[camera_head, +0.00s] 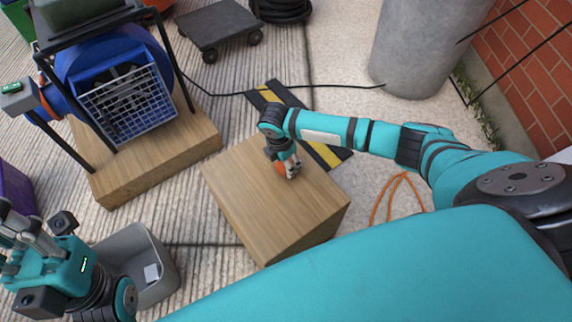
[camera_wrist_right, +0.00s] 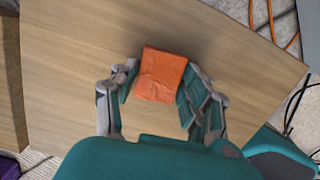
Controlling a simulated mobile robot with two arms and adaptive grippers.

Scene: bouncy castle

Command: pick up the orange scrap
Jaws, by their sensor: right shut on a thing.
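The orange scrap (camera_wrist_right: 161,75) is a small, roughly square, creased piece between the fingers of my right gripper (camera_wrist_right: 158,88) in the right wrist view. In the head view my right gripper (camera_head: 287,172) points down at the top of a wooden block (camera_head: 240,190), and a bit of the orange scrap (camera_head: 281,168) shows beside its fingers. The right gripper is shut on the scrap, close above or at the wood; I cannot tell whether the scrap still touches it. My left gripper (camera_head: 22,240) is at the lower left with its fingers apart, and it holds nothing visible.
A grey bin (camera_head: 155,270) with a pale piece inside stands near my left gripper. A blue blower (camera_head: 110,85) sits on another wooden block (camera_head: 150,165). A grey wheeled dolly (camera_head: 217,25), a concrete cylinder (camera_head: 425,45), a black-yellow strip (camera_head: 325,153) and an orange cord (camera_head: 400,180) lie around.

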